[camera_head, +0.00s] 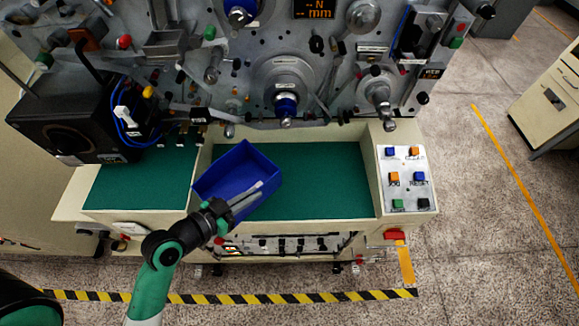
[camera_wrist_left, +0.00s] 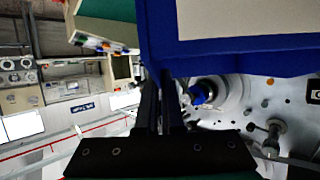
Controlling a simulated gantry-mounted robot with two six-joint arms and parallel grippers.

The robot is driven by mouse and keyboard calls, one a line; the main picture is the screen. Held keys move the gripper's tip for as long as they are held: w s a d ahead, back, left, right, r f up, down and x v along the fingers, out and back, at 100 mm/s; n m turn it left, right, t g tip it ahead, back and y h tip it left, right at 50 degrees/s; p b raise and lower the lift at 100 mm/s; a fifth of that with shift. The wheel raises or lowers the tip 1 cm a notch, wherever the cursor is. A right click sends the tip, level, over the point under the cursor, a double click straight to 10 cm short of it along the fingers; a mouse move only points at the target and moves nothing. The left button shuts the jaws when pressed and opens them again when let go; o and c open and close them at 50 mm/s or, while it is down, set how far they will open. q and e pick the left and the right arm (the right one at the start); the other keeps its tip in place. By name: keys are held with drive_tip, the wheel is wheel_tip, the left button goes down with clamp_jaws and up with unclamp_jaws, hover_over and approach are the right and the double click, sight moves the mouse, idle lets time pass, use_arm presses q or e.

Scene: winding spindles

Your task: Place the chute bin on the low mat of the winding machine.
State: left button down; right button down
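The chute bin (camera_head: 232,168) is a blue open box, tilted, in the head view over the left end of the low green mat (camera_head: 325,185). My left gripper (camera_head: 260,186) is at its near right side, its fingers close together and seeming to pinch the bin's wall. In the left wrist view, the fingers (camera_wrist_left: 162,80) meet the blue edge of the bin (camera_wrist_left: 230,55). The contact itself is partly hidden. I cannot tell whether the bin touches the mat. My right gripper is not in view.
A higher green mat (camera_head: 140,188) lies left of the low one, behind a cream wall. A button panel (camera_head: 406,178) stands to the right. Spindles (camera_head: 286,105) and knobs project from the machine face above. The middle and right of the low mat are clear.

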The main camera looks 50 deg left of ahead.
sight(273, 180)
use_arm(q)
drive_tip(key=shift+f, duration=0.2)
drive_tip(key=b+x, duration=0.1)
drive_tip(key=x, duration=0.2)
drive_tip(key=b+x, duration=0.1)
drive_tip(key=x, duration=0.2)
drive_tip(key=a+b+x, duration=0.1)
drive_tip(key=x, duration=0.2)
drive_tip(key=shift+a+f, duration=0.1)
drive_tip(key=shift+f, duration=0.1)
drive_tip(key=w+f+b, duration=0.1)
drive_tip(key=f, duration=0.1)
drive_tip(key=w+a+f+b, duration=0.1)
drive_tip(key=w+f, duration=0.1)
drive_tip(key=f, duration=0.1)
drive_tip(key=w+f+b, duration=0.1)
drive_tip(key=w+f, duration=0.1)
drive_tip(key=f, duration=0.1)
drive_tip(key=shift+a+f, duration=0.2)
drive_tip(key=shift+a, duration=0.05)
drive_tip(key=shift+f, duration=0.25)
drive_tip(key=shift+f+b, duration=0.2)
drive_tip(key=shift+b, duration=0.1)
drive_tip(key=c, duration=1.1)
unclamp_jaws()
drive_tip(key=shift+s, duration=0.1)
